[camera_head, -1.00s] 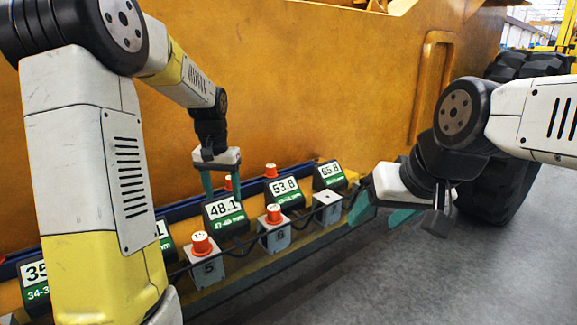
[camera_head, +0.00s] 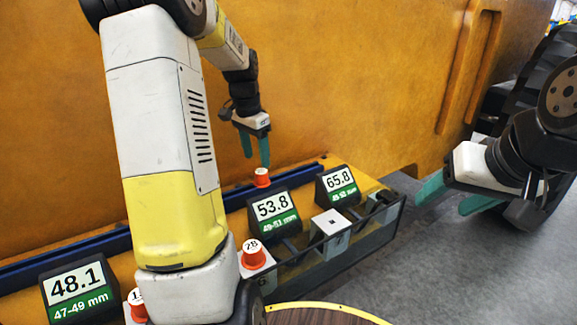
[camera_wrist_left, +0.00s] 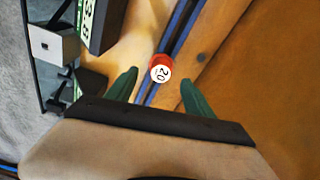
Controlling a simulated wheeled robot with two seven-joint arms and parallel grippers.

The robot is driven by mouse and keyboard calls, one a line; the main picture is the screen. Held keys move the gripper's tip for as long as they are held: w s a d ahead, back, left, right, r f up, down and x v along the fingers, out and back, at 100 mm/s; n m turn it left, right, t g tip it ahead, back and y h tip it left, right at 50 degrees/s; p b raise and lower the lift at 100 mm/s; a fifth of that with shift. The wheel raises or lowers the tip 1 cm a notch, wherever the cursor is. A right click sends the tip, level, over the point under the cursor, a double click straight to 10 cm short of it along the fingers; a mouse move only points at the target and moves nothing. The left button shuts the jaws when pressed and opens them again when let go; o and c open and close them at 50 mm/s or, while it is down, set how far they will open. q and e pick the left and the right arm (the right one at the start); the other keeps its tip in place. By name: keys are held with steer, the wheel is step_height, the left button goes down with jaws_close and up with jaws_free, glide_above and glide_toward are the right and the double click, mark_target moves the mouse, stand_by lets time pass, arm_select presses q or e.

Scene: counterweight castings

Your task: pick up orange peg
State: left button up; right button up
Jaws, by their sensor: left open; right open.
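An orange peg (camera_head: 262,178) with a white top stands behind the 53.8 display, beside the blue rail. The left wrist view shows an orange peg (camera_wrist_left: 161,68) marked 20 between and beyond the fingertips. My left gripper (camera_head: 256,160) is open, pointing down just above the rear peg, with nothing held. A second orange peg (camera_head: 253,254) marked 28 sits on a white block in front. A third peg (camera_head: 136,305) is partly hidden by my left arm. My right gripper (camera_head: 440,206) is open and empty to the right of the yellow ledge.
Displays reading 48.1 (camera_head: 78,287), 53.8 (camera_head: 273,211) and 65.8 (camera_head: 338,185) stand along the ledge. A white block (camera_head: 331,231) with no peg is at the front right. The orange wall (camera_head: 350,90) rises close behind. A large tyre (camera_head: 545,75) stands at the right.

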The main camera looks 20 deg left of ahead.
mark_target(261, 171)
arm_select(q)
steer(key=shift+w+f, duration=0.15)
steer(key=shift+f, duration=0.1)
steer(key=f, duration=0.2)
steer(key=w+f, duration=0.1)
steer(key=f, duration=0.4)
steer(key=shift+w+d+f, duration=0.1)
steer(key=shift+w+d, duration=0.1)
steer(key=shift+d, duration=0.05)
steer(key=c, duration=1.2)
step_height(261, 171, up, 10)
steer(key=shift+r, duration=0.1)
